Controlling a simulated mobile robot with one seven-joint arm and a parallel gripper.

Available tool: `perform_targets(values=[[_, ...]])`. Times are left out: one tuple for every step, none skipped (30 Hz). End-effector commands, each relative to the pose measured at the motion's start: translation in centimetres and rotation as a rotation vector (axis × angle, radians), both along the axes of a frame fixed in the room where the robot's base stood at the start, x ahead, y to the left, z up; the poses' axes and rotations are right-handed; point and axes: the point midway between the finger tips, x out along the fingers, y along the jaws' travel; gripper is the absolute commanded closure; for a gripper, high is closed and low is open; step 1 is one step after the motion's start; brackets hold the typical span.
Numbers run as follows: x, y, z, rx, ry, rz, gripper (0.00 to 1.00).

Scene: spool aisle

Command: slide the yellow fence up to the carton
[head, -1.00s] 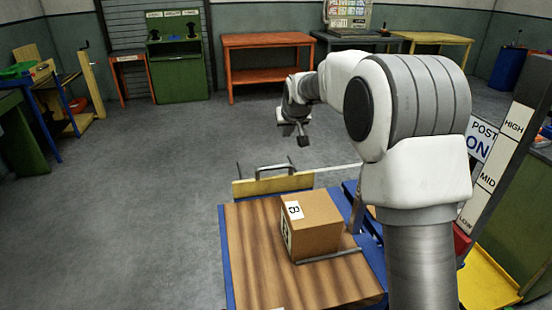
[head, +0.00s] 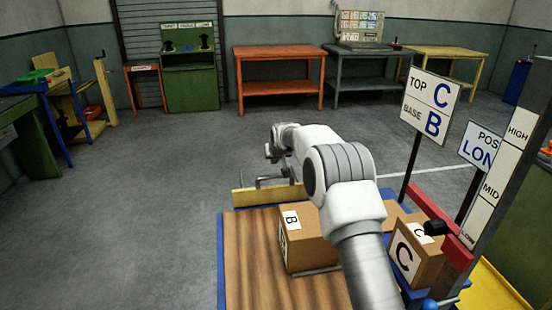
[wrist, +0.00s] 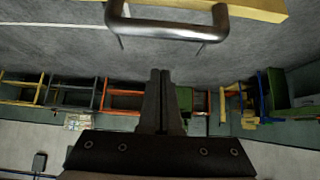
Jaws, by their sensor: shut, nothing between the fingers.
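The yellow fence (head: 243,199) stands along the far edge of the wooden table top (head: 247,260), with a grey bar handle (head: 262,182) on it. The handle (wrist: 170,28) and part of the fence (wrist: 255,8) also show at the top of the wrist view. The brown carton marked B (head: 309,240) sits on the wood nearer me, apart from the fence. My gripper (head: 268,154) is near the handle at the fence; my arm hides the fence's right part. In the wrist view my gripper (wrist: 160,72) is shut and empty, its tips apart from the handle.
A carton marked C (head: 414,255) sits at the right beside a red post and a HIGH/MID/LOW board (head: 503,160). A sign reading TOP C, BASE B (head: 430,104) stands behind it. Orange (head: 280,53) and grey benches line the back wall.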

Motion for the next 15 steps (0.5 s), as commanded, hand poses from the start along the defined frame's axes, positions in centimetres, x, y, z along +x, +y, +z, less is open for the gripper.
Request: perform_targets(values=[[0.4, 0.1, -0.7, 0.000, 0.001, 0.000, 1.00], [0.7, 0.2, -0.9, 0.000, 0.001, 0.000, 1.00], [1.0, 0.2, -1.2, 0.000, 0.000, 0.000, 1.00], [1.2, 0.3, -1.4, 0.000, 0.000, 0.000, 1.00], [1.4, 0.3, -1.6, 0.000, 0.000, 0.000, 1.00], [1.6, 0.4, -1.9, 0.000, 0.001, 0.000, 1.00], [1.8, 0.4, -2.1, 0.000, 0.001, 0.000, 1.00], [2.0, 0.4, -2.3, 0.000, 0.000, 0.000, 1.00], [2.0, 0.4, -2.4, 0.000, 0.000, 0.000, 1.00], [1.7, 0.4, -2.3, -0.001, 0.001, 0.001, 1.00], [1.5, 0.3, -2.3, -0.001, 0.001, 0.001, 1.00], [1.3, 0.3, -2.4, -0.001, 0.000, 0.001, 1.00], [1.1, 0.2, -2.4, -0.001, 0.001, 0.001, 1.00], [0.9, 0.2, -2.4, -0.001, 0.001, 0.001, 1.00], [0.6, 0.1, -2.5, -0.001, 0.001, 0.001, 1.00]])
